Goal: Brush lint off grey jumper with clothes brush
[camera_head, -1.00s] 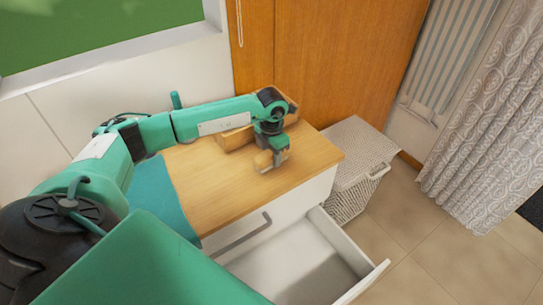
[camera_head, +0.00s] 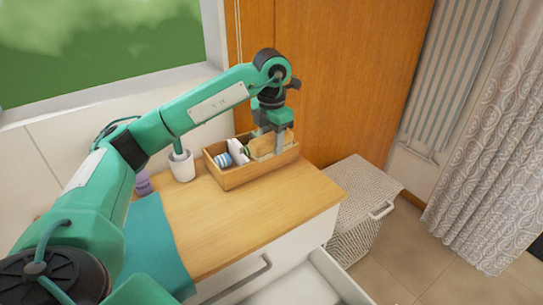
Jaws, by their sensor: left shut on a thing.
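My left gripper (camera_head: 268,148) is shut on a tan wooden piece (camera_head: 259,144), which looks like the clothes brush. The gripper points down over the right part of a wooden box (camera_head: 262,172) at the back of the cabinet top. The fingers partly hide the piece, and I cannot tell whether it touches the box floor. A teal cloth (camera_head: 157,240) lies over the left end of the top, partly behind my arm. I see no grey jumper. My right gripper is out of view.
The box also holds a blue-and-white roll (camera_head: 223,160) and a white item (camera_head: 238,151). A white cup (camera_head: 181,167) and a purple item (camera_head: 143,184) stand left of it. The wooden top (camera_head: 230,220) is clear in front. A drawer (camera_head: 325,278) is open below; a wicker basket (camera_head: 360,200) stands right.

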